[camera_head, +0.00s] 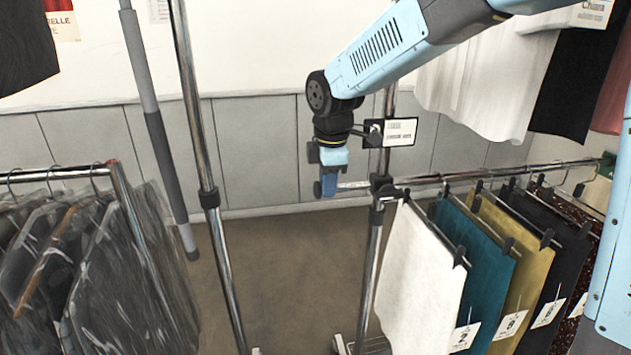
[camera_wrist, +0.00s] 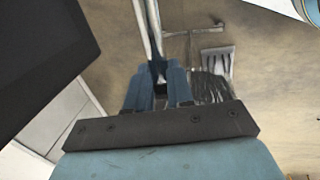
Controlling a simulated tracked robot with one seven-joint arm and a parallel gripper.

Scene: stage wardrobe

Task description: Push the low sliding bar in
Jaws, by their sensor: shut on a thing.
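The low sliding bar (camera_head: 355,185) is a thin chrome tube that sticks out to the left of the right rack's front post. A dark cap shows at its left end. My gripper (camera_head: 330,187) points down with its blue fingers at this protruding end. In the wrist view my gripper (camera_wrist: 160,85) has both fingers close around the bar (camera_wrist: 150,35), which runs away from between them toward the top. The exact contact is partly hidden by the fingers.
Trousers and skirts, white (camera_head: 420,275), teal, mustard and dark, hang from the low rail (camera_head: 500,170) right of the post (camera_head: 372,250). A small white sign (camera_head: 400,132) sits just behind my wrist. Bagged garments (camera_head: 90,265) hang at left. Floor between the racks is clear.

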